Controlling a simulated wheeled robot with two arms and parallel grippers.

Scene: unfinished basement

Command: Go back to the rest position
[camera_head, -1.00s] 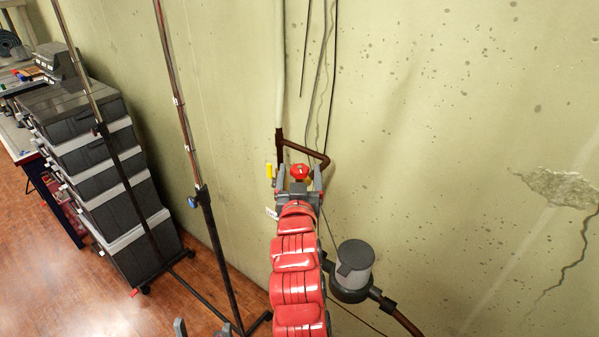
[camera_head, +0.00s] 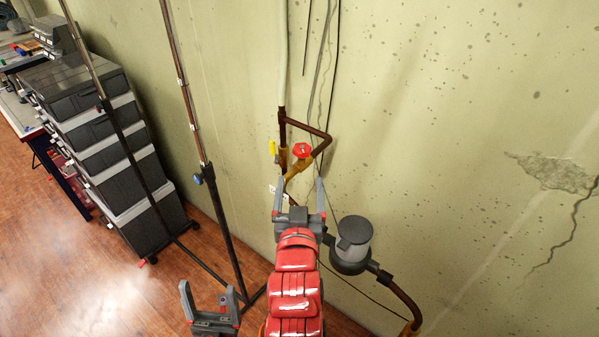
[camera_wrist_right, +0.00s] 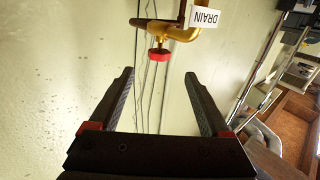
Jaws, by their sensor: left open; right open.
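My right gripper (camera_head: 298,190) is at the end of the red arm in the head view. It is open and empty, just below the red valve knob (camera_head: 302,150) on the wall pipe and apart from it. In the right wrist view its two fingers (camera_wrist_right: 163,95) are spread with nothing between them, and the red knob (camera_wrist_right: 159,55) is beyond the tips. My left gripper (camera_head: 208,294) is at the bottom of the head view, open and empty, over the wood floor.
A brown pipe (camera_head: 308,126) with a yellow handle (camera_head: 272,147) runs on the wall. A grey meter (camera_head: 352,242) is right of my red arm. Stand poles (camera_head: 190,105) and a dark drawer stack (camera_head: 120,165) stand left. A "DRAIN" tag (camera_wrist_right: 204,18) hangs near the knob.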

